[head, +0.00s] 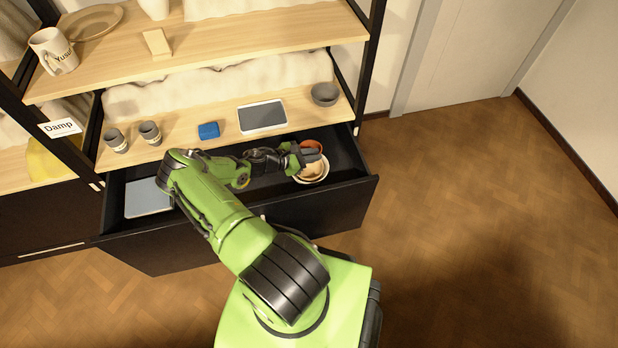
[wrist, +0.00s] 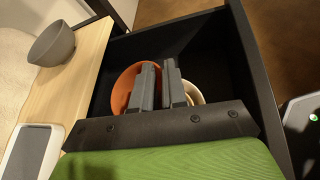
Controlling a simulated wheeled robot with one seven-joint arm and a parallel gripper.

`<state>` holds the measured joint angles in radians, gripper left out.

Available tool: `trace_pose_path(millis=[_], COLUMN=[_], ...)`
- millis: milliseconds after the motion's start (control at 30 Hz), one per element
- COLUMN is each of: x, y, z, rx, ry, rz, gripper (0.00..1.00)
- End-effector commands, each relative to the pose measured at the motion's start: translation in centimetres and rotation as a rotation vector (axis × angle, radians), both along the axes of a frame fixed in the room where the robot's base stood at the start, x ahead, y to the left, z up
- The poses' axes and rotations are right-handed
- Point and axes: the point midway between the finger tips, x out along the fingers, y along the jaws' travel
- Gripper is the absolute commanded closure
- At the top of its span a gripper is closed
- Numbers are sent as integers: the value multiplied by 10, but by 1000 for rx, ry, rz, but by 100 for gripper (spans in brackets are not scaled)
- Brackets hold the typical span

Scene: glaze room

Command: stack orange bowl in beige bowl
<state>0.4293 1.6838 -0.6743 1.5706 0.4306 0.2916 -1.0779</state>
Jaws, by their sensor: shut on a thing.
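The orange bowl (head: 312,145) is at the right end of the open drawer, partly hidden by my gripper; it also shows in the wrist view (wrist: 122,88). The beige bowl (head: 320,173) is close beside it, on the near side, with a pale rim and tan inside. In the wrist view the beige bowl (wrist: 194,91) shows only in part behind the fingers. My gripper (head: 312,153) is over the bowls, its two fingers (wrist: 160,68) nearly together on the orange bowl's side. The fingers hide the grip and whether the bowls touch.
The black drawer (head: 345,190) is open, with a grey-blue flat item (head: 147,198) at its left end. On the shelf above are a grey bowl (head: 325,94), a tablet (head: 262,116), a blue block (head: 208,131) and two cups (head: 150,133).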

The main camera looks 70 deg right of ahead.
Motion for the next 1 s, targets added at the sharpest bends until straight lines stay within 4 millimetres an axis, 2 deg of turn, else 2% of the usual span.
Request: trace_pose_path(millis=[267,367,500,733,833,1000], x=[12,12,12,12,12,13], y=[7,9,10,10,10,10], z=[5,-11,-46,-86,-96,-95], rx=[-97,-103,-103,-103,-104,-101], ry=[-42,-42,-41,-42,-42,-44], rz=[-278,-306,-305,-304,-305,-304], gripper=[100,100,100,100,100,100])
